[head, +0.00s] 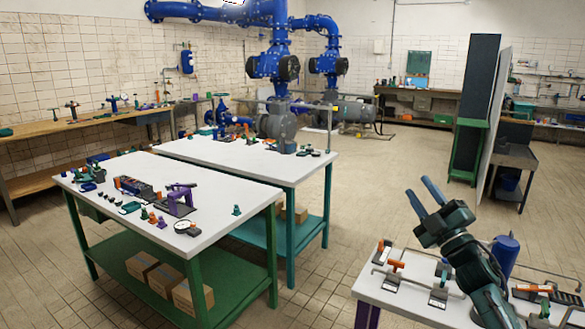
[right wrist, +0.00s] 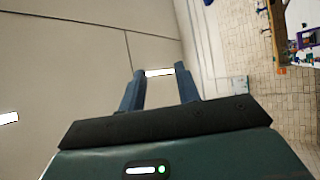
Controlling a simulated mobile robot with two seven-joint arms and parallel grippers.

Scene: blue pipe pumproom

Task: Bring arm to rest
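My right gripper (head: 423,196) is raised above the small white table at the lower right of the head view. Its two blue fingers point up and to the left and stand apart, with nothing between them. In the right wrist view the open fingers (right wrist: 160,88) point toward the ceiling, and only a distant ceiling lamp shows behind the gap. My left gripper does not show in either view.
A white worktable (head: 393,300) with orange-handled clamps and a blue cylinder (head: 505,254) lies under my right arm. A green-legged table (head: 225,205) with tools stands at the left, and another white table (head: 235,160) behind it. Tiled floor (head: 365,195) is clear between them.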

